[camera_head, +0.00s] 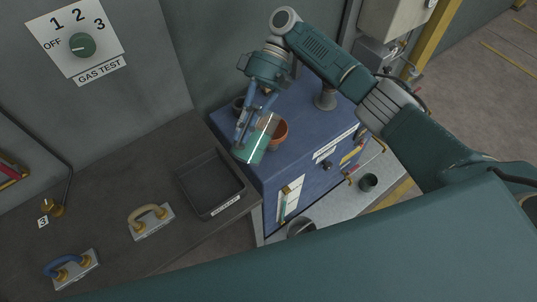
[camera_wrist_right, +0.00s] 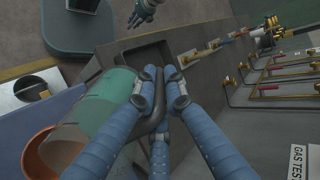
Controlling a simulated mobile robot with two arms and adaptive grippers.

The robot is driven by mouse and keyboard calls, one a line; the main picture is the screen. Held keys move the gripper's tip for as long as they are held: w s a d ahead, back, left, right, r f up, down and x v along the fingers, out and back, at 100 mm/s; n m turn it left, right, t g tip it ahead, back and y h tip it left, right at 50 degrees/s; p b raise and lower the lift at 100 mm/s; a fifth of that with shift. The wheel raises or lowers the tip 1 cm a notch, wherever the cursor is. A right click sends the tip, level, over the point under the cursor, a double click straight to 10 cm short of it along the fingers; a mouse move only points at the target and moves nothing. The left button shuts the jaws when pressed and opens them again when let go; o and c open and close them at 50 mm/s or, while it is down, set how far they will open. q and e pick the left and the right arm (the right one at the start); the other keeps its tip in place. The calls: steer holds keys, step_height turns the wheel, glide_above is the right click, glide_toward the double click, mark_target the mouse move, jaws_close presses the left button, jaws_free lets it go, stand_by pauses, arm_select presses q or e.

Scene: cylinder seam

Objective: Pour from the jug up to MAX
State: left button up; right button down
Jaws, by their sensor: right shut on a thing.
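My right gripper (camera_head: 246,132) is shut on the dark handle (camera_wrist_right: 156,118) of the clear jug (camera_head: 255,147). In the right wrist view the jug (camera_wrist_right: 108,105) is left of the fingers. A terracotta pot (camera_head: 281,130) stands close behind it on the cabinet. A teal gripper, apparently my left one (camera_wrist_right: 143,12), shows small at the top of the wrist view; its jaws are unclear. I cannot read any MAX mark.
The blue cabinet (camera_head: 292,100) carries a grey flared piece (camera_head: 325,98) and has a strip gauge (camera_head: 290,198) in front. A dark tray (camera_head: 211,184) lies on the bench to the left, near two handles (camera_head: 150,220) (camera_head: 70,268). A bucket (camera_head: 301,228) stands below.

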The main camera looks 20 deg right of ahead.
steer(key=shift+w+r, duration=0.1)
steer(key=shift+r, duration=0.05)
stand_by(0.5)
steer(key=shift+r+g+b, duration=0.15)
steer(key=shift+g+b, duration=0.15)
steer(key=shift+b, duration=0.2)
steer(key=shift+w+d+r+y+b, duration=0.2)
steer(key=shift+r+y+b, duration=0.1)
steer(key=shift+y+b, duration=0.1)
steer(key=shift+d+r, duration=0.15)
steer(key=shift+r, duration=0.15)
stand_by(1.1)
steer(key=shift+w+d+r+g+y+p, duration=0.3)
steer(key=shift+r+g+y+p, duration=0.1)
steer(key=shift+r+g+p, duration=0.1)
stand_by(2.8)
steer(key=shift+f, duration=0.1)
stand_by(1.4)
